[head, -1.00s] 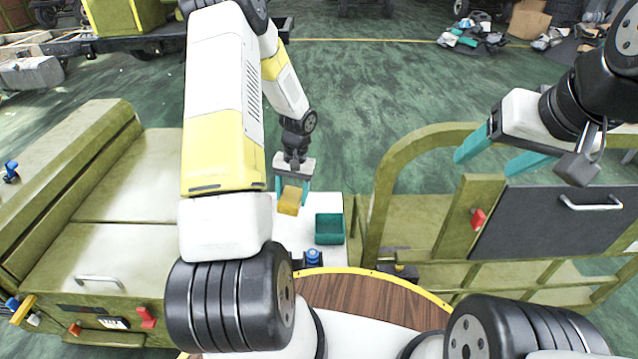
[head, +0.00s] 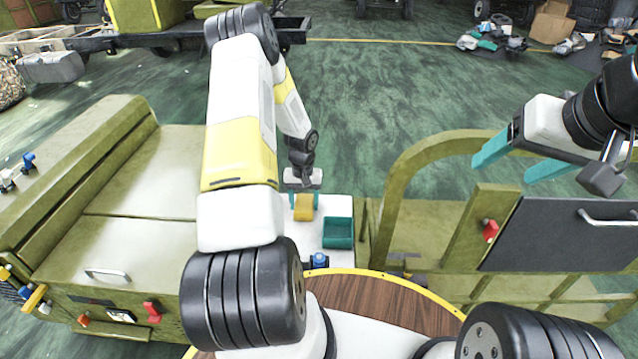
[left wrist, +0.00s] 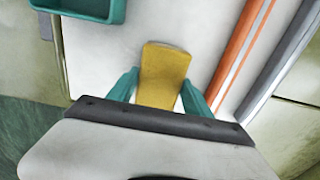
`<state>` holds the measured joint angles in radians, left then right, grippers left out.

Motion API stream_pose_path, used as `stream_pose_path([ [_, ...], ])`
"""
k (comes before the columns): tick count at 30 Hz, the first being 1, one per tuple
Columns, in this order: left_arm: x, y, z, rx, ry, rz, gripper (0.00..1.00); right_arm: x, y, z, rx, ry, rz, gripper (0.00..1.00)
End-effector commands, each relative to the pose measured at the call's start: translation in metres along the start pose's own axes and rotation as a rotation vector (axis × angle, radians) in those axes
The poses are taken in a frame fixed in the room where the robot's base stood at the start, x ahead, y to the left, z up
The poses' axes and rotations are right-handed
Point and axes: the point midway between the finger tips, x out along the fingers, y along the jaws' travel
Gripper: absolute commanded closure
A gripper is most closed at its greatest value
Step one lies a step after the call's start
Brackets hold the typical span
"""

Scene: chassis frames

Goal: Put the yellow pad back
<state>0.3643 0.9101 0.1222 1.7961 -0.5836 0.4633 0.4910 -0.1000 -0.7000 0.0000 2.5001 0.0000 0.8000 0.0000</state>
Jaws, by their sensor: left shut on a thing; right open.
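The yellow pad (head: 303,206) is at the white surface (head: 312,238), left of the teal tray. My left gripper (head: 304,200) is shut on the pad, with its teal fingers on either side. In the left wrist view the yellow pad (left wrist: 163,75) stands between the two teal fingers (left wrist: 158,90) and extends away from the palm. Whether the pad touches the white surface, I cannot tell. My right gripper (head: 508,160) is open and empty at the right, its teal fingers apart above the green frame.
The teal tray (head: 338,232) sits on the white surface beside the pad. A blue-topped object (head: 319,260) stands in front. An orange strip (left wrist: 241,55) and a grey bar run along the right in the wrist view. A curved green frame (head: 395,175) stands to the right.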

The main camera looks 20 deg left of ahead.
Motion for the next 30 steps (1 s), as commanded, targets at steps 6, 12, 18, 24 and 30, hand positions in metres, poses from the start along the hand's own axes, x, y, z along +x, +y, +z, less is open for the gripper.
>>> stream_pose_path([
  [6,0.003,0.0,0.0,0.0,0.0,-0.001,0.4,0.0,0.0,0.0,0.0,0.0,0.0,0.33],
  [12,0.002,0.0,0.0,0.0,0.0,-0.001,0.2,0.0,0.0,0.0,0.0,0.0,0.0,0.33],
  [18,0.002,0.0,0.0,0.0,0.0,-0.001,0.2,0.0,0.0,0.0,0.0,0.0,0.0,0.33],
  [24,-0.017,-0.001,-0.001,-0.001,0.003,-0.001,0.2,0.0,0.0,0.0,0.0,0.0,0.0,0.33],
  [30,-0.06,-0.001,-0.001,-0.001,0.005,-0.001,0.2,0.0,0.0,0.0,0.0,0.0,0.0,0.33],
])
